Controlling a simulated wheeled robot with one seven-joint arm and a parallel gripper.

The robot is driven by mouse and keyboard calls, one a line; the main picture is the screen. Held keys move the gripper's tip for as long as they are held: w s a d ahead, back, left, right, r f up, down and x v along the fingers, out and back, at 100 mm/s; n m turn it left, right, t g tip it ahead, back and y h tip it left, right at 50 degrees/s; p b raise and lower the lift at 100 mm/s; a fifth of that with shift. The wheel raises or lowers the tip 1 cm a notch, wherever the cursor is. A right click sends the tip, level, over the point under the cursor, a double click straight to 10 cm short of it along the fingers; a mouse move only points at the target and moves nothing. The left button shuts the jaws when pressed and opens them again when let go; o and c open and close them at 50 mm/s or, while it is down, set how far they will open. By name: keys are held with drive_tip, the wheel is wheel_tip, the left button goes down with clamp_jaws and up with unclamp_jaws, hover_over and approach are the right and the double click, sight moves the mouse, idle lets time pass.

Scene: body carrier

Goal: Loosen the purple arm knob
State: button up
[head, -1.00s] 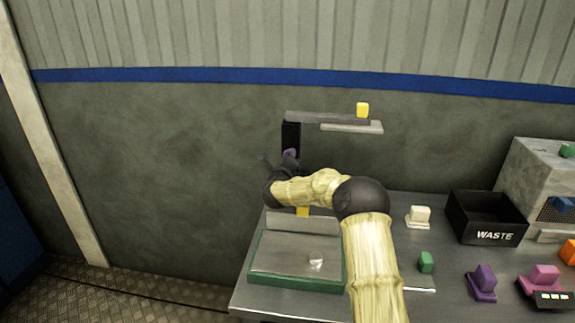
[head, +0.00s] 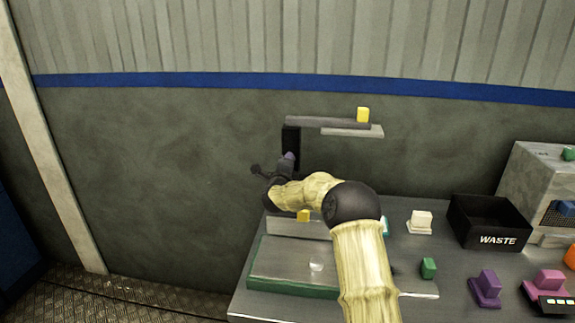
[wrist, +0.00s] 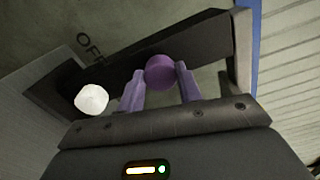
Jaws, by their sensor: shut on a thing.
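The purple arm knob (wrist: 160,72) is a round purple ball on the side of a dark post, seen close in the wrist view. My gripper (wrist: 160,88) has its two pale purple fingers on either side of the knob, shut on it. In the head view my gripper (head: 288,160) is at the dark upright post (head: 291,140), and it hides most of the knob there.
A white knob (wrist: 91,99) sits beside the purple one, near "OFF" lettering. A green-edged tray (head: 290,287) lies on the bench below. To the right are a white piece (head: 420,221), a black WASTE bin (head: 490,222), and green (head: 428,268), purple (head: 487,287) and pink (head: 549,283) pieces.

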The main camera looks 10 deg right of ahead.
drive_tip(key=shift+r, duration=0.1)
drive_tip(key=o, duration=1)
drive_tip(key=shift+w, duration=0.1)
drive_tip(key=b+v, duration=0.3)
drive_tip(key=v, duration=1.4)
drive_tip(key=shift+s, duration=0.2)
